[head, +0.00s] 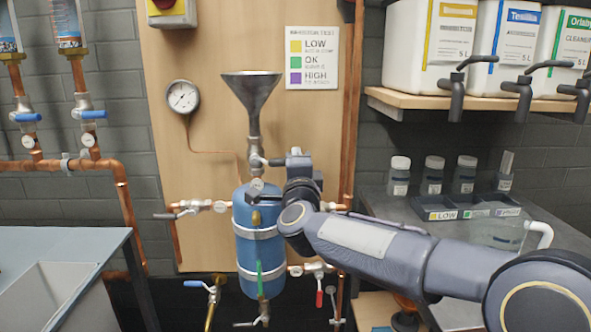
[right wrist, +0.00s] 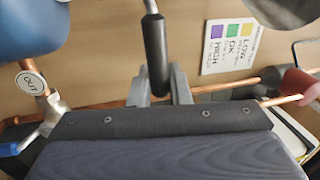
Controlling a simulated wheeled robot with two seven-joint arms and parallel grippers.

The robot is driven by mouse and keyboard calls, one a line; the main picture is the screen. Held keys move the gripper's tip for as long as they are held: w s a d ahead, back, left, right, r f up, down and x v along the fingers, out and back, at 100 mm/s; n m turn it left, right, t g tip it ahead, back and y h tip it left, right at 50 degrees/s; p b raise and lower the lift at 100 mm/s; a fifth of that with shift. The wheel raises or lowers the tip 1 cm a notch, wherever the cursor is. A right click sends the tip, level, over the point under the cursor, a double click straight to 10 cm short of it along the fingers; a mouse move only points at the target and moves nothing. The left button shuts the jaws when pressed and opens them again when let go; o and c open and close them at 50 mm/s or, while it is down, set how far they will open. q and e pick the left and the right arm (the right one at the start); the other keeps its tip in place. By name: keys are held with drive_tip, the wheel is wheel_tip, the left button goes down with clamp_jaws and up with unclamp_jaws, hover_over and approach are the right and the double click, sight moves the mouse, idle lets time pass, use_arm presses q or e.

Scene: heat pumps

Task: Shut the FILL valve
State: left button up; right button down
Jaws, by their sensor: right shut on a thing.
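A grey funnel (head: 250,92) stands above the blue tank (head: 252,222), with a metal valve (head: 254,150) on the pipe between them. A round white tag (head: 257,184) hangs under this valve; its text is too small to read. My right gripper (head: 279,162) is beside this valve, just right of the pipe. In the right wrist view, its two fingers (right wrist: 159,92) are shut on a black lever handle (right wrist: 154,48) with a metal stem. The gripper and arm partly hide the valve and the tank's upper right in the head view. My left gripper is not in view.
A valve (head: 190,208) sits left of the tank. An OUT tag (right wrist: 31,84) and blue-handled valve (right wrist: 14,148) show in the wrist view. A gauge (head: 183,97) and LOW/OK/HIGH card (head: 313,58) are on the board. A shelf (head: 385,100) with canisters stands right.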

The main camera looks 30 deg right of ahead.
drive_tip(key=shift+f+m, duration=0.3)
drive_tip(key=shift+f, duration=0.05)
drive_tip(key=c, duration=1.4)
unclamp_jaws()
drive_tip(key=shift+s+a, duration=0.15)
drive_tip(key=shift+s, duration=0.1)
drive_tip(key=v, duration=0.7)
drive_tip(key=shift+a, duration=0.1)
